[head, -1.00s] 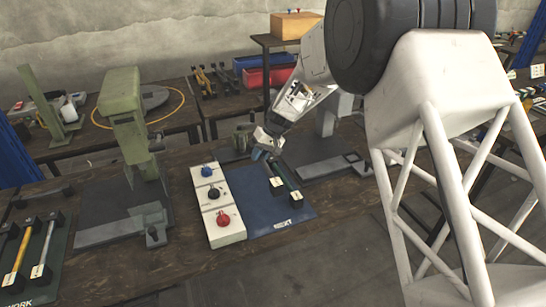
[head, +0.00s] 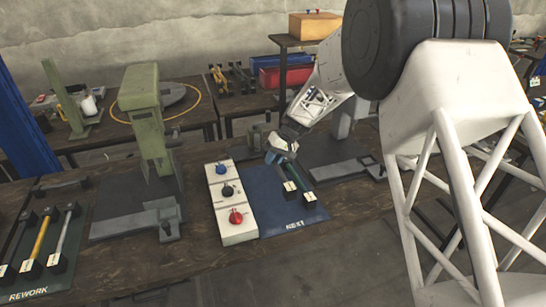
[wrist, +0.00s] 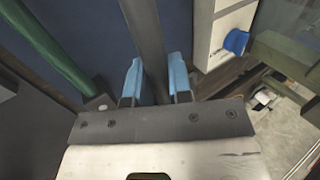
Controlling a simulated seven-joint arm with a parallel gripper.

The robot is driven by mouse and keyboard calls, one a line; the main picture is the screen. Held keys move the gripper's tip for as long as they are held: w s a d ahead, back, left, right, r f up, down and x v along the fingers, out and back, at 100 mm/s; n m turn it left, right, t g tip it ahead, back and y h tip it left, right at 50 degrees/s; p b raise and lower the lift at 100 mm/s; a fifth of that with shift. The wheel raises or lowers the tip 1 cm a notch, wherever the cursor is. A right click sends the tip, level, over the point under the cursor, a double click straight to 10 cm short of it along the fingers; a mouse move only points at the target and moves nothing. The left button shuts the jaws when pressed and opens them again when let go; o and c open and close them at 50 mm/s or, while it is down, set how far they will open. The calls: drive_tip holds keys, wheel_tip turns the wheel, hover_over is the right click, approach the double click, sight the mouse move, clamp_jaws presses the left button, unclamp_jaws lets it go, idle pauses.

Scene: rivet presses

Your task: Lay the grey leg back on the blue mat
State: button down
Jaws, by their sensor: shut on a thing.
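The blue mat (head: 263,200), lettered NEXT, lies on the bench right of the white button box. My gripper (head: 279,152) is low over its back part. In the wrist view, the grey leg (wrist: 147,35) runs between the blue fingertips of my gripper (wrist: 155,82), which are shut on it. The green leg (wrist: 52,52) lies beside it, to the left in that view; it also shows in the head view (head: 299,178). The grey leg's near end block (head: 290,188) appears over the mat. I cannot tell whether the grey leg touches the mat.
The white box (head: 228,200) with blue, black and red knobs stands along the mat's left edge. A green press (head: 150,120) stands further left. The REWORK mat (head: 62,285) holds several legs at far left. A grey press base (head: 345,172) is right of the blue mat.

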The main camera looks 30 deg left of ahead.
sight(269, 182)
drive_tip(key=shift+f, duration=2.9)
drive_tip(key=shift+f, duration=0.6)
drive_tip(key=c, duration=1)
unclamp_jaws()
drive_tip(key=shift+f, duration=0.1)
drive_tip(key=shift+o, duration=0.2)
drive_tip(key=v, duration=0.8)
